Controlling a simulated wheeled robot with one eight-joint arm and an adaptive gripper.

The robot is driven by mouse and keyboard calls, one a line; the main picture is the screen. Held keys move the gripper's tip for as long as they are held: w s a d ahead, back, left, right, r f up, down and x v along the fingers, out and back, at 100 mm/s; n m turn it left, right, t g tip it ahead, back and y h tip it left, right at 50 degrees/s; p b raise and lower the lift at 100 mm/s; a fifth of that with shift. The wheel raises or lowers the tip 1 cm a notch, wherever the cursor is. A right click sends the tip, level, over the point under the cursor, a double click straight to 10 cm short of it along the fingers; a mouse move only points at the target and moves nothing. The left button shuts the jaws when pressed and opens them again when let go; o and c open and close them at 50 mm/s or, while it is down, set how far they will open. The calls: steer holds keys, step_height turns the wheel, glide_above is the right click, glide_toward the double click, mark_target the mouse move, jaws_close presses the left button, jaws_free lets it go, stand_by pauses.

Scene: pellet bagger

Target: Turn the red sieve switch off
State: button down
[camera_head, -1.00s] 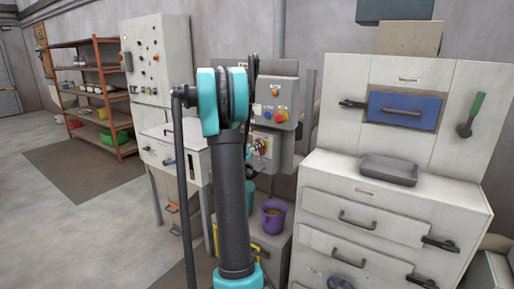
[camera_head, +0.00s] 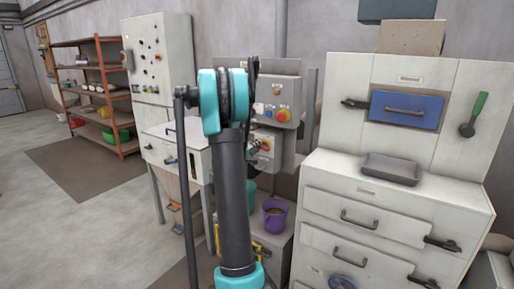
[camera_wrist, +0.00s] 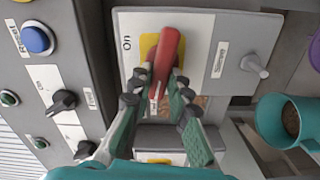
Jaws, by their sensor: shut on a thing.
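The red sieve switch (camera_wrist: 167,55) is a red lever handle on a yellow plate (camera_wrist: 148,46), set in a light grey panel (camera_wrist: 198,24). In the wrist view an "On" label is beside the yellow plate. My gripper (camera_wrist: 160,82) has its two green-and-grey fingers on either side of the lever and is shut on it. The lever runs lengthwise in the wrist view, tilted slightly; its lower end is partly hidden between the fingers. In the head view the switch panel (camera_head: 266,159) is small and partly covered by my arm.
A box with a red and yellow knob (camera_head: 283,116) is above the switch. In the wrist view, a toggle (camera_wrist: 256,67) is right of the lever and a blue button (camera_wrist: 38,39) left. A purple bucket (camera_head: 275,218) stands below. A drawer cabinet (camera_head: 355,190) is at right.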

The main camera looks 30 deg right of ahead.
steer(key=shift+w+f+n, duration=0.1)
steer(key=shift+n, duration=1)
steer(key=c, duration=1.4)
jaws_free()
steer(key=shift+d, duration=0.1)
steer(key=shift+c, duration=0.2)
steer(key=v, duration=1.2)
steer(key=shift+f, duration=0.15)
